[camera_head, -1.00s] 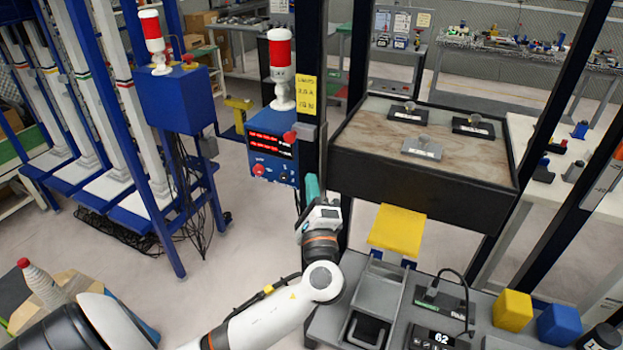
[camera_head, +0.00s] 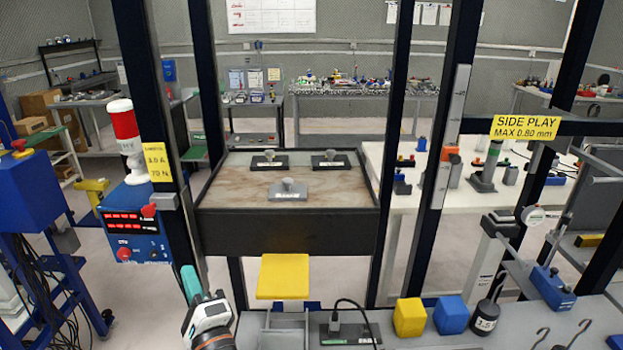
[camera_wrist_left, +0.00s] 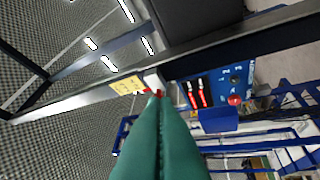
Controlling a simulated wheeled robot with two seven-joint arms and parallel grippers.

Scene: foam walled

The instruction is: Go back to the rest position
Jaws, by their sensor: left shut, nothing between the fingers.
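My left gripper (camera_head: 190,280) has teal fingers and shows at the lower left of the head view, pointing up and away. The blue box (camera_wrist_left: 222,90) with red displays shows beyond the fingertips there. My right gripper is in neither view.
A black-edged tray table (camera_head: 290,235) with several knobbed plates stands ahead. Dark posts stand close to my left gripper.

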